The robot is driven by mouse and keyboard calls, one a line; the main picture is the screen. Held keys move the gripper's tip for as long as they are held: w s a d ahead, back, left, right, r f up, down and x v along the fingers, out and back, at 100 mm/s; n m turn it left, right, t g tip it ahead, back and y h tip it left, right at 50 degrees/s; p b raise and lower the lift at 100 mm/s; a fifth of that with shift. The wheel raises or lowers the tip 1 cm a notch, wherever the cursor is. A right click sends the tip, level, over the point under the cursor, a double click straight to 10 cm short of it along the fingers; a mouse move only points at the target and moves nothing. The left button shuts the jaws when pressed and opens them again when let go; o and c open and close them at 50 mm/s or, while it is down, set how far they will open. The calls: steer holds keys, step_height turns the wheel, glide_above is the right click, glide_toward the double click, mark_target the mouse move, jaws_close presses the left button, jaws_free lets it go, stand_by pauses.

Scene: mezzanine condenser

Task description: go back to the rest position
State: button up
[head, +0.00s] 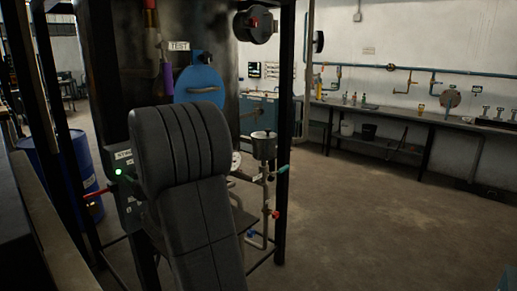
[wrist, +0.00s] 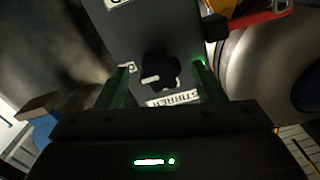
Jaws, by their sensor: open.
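In the wrist view my gripper (wrist: 162,68) is open, with one finger on each side of a black knob (wrist: 168,72). The knob sits on a grey control box (wrist: 150,30), above a label reading STIRRER (wrist: 174,97). A white mark on the knob points left. I cannot tell whether the fingers touch the knob or the box. A green light shows on the box's left side.
A dark vessel in a black frame (head: 285,100) stands around the box. A red lever (wrist: 262,17) is close at the wrist view's upper right. A blue drum (head: 82,165) stands at left. The floor (head: 370,220) at right is clear, up to a wall bench (head: 400,115).

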steer(key=shift+n+p, duration=1.05)
steer(key=shift+n, duration=1.65)
